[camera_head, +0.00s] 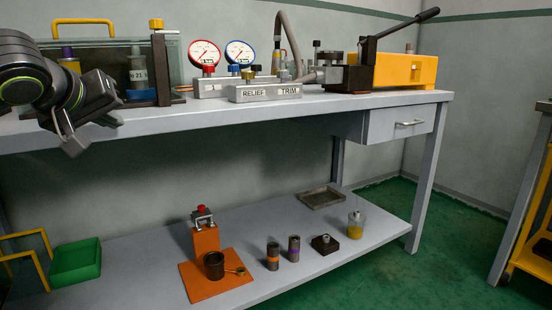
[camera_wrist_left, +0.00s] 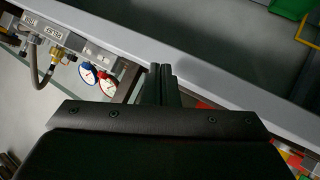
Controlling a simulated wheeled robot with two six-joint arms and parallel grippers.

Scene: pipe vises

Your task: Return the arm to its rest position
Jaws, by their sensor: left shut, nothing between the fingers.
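My left gripper (camera_head: 72,145) comes in from the left in the head view, in front of the bench's front edge, with its fingers pointing down. In the left wrist view the fingers (camera_wrist_left: 161,70) are together, with nothing between them. The bench edge and the gauges lie beyond the fingers there. My right gripper is in neither view.
The grey workbench (camera_head: 300,108) carries a glass-sided case (camera_head: 110,62), two gauges (camera_head: 222,54), a RELIEF/TRIM block (camera_head: 265,93) and a yellow lever pump (camera_head: 405,70). Its lower shelf (camera_head: 330,235) holds an orange vise stand (camera_head: 205,242), small cylinders and a green bin (camera_head: 75,262).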

